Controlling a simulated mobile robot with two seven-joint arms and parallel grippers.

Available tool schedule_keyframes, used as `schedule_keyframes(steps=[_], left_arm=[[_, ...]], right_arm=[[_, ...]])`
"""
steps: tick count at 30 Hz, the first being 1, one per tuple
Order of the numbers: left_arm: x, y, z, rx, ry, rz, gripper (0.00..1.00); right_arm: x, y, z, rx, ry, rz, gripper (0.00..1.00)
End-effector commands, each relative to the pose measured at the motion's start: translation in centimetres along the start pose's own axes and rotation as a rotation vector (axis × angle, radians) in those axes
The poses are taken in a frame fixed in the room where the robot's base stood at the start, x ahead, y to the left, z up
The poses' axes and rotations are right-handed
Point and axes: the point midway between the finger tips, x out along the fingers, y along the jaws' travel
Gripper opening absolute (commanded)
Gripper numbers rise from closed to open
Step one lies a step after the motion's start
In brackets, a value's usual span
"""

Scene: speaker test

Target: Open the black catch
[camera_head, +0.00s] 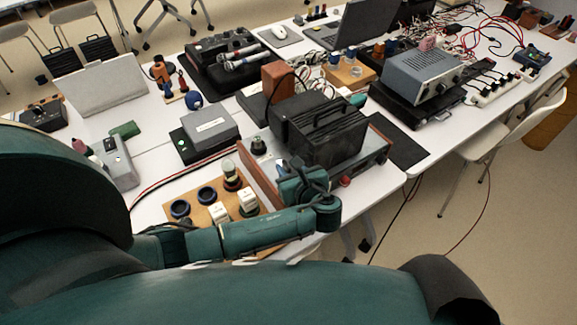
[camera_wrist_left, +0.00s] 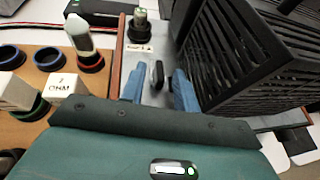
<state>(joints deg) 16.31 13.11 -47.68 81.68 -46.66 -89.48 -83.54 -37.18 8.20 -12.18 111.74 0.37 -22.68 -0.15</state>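The black catch (camera_wrist_left: 157,74) is a small dark upright tab on a grey panel in the left wrist view. It appears between the two blue fingers of my left gripper (camera_wrist_left: 159,88). The fingers are apart, with visible gaps on both sides of the catch, so the gripper is open and holds nothing. In the head view my left gripper (camera_head: 304,182) is at the near side of the black slatted box (camera_head: 325,135), and its wrist hides the catch. The slatted box (camera_wrist_left: 250,50) stands just right of the fingers in the wrist view. My right gripper is not in view.
A wooden board (camera_head: 172,214) with blue-rimmed sockets and white blocks lies left of the gripper. A socketed bulb-like part (camera_wrist_left: 84,40) stands upright near it. A grey box (camera_head: 208,132) and a metal instrument (camera_head: 420,75) stand on the crowded white table.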

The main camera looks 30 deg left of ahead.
Motion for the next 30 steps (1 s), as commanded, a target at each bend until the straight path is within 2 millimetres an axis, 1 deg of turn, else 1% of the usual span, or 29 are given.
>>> schedule_keyframes(steps=[9,12,15,18,21,30], left_arm=[[-6.9,-0.1,-0.1,-0.003,0.005,-0.003,0.31],[-8.9,0.0,-0.1,-0.001,0.005,-0.002,0.31],[-10.4,0.0,0.0,-0.002,0.003,-0.001,0.31],[-11.5,0.0,0.0,-0.001,0.002,0.0,0.31],[-12.0,0.0,0.0,-0.001,0.001,0.002,0.31],[-12.1,0.0,0.0,-0.001,0.001,0.002,0.31]], right_arm=[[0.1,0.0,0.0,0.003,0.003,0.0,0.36],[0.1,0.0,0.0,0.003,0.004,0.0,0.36],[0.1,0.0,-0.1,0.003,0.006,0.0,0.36],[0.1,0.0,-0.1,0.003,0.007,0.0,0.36],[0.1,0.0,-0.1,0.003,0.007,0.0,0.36],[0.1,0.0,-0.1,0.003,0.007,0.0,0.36]])
